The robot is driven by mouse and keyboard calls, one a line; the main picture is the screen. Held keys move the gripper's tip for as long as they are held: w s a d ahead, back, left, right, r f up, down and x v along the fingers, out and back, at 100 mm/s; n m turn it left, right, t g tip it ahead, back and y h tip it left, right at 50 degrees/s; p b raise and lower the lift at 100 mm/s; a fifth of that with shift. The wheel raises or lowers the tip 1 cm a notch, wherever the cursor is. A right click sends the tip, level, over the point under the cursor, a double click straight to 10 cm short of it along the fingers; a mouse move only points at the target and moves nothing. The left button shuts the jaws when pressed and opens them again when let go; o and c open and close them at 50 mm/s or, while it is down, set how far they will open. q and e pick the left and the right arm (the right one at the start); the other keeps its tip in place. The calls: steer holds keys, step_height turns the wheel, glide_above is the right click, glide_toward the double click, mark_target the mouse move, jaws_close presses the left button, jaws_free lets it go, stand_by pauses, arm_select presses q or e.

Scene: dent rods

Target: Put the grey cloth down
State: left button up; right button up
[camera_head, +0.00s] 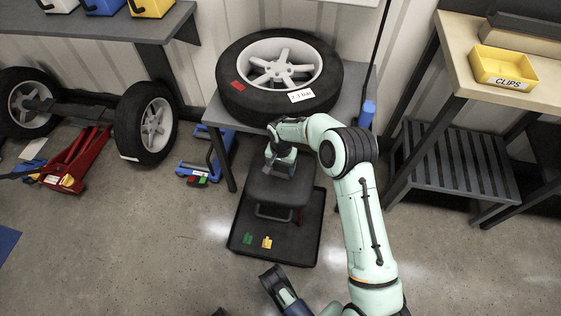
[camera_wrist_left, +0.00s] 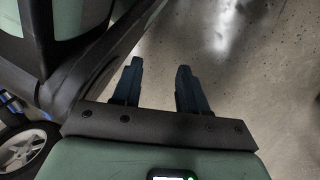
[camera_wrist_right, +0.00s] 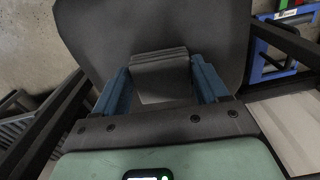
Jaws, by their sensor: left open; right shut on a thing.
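The grey cloth (camera_wrist_right: 162,80) is a small folded stack between the two blue fingers of my right gripper (camera_wrist_right: 160,92) in the right wrist view. The right gripper is shut on it. Behind it, the dark seat of a low stool (camera_wrist_right: 105,25) fills much of that view. In the head view my right gripper (camera_head: 280,163) is over the back part of the stool seat (camera_head: 278,190), and the cloth is mostly hidden there. I cannot tell whether the cloth touches the seat. My left gripper (camera_wrist_left: 160,68) is open and empty above bare floor.
A black tray (camera_head: 238,245) lies under the stool, with a green and a yellow piece on it. A wheel (camera_head: 235,92) lies on the bench behind. A red jack (camera_head: 85,158) and wheels stand left. A workbench (camera_head: 462,40) with a yellow clips bin (camera_head: 500,70) stands right.

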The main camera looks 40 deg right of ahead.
mark_target(282, 168)
arm_select(q)
steer(key=shift+s, duration=0.15)
arm_select(e)
steer(key=shift+f, duration=0.2)
steer(key=o, duration=1)
steer(key=shift+f, duration=0.2)
arm_select(q)
steer(key=w+d+r+t+p, duration=0.1)
steer(key=w+r+t+p, duration=0.1)
steer(key=w+r, duration=0.4)
steer(key=shift+w+t+p, duration=0.3)
steer(key=shift+w+p, duration=0.35)
steer(key=shift+p, duration=0.15)
arm_select(e)
steer(key=r, duration=1.3)
steer(key=shift+d+r, duration=0.25)
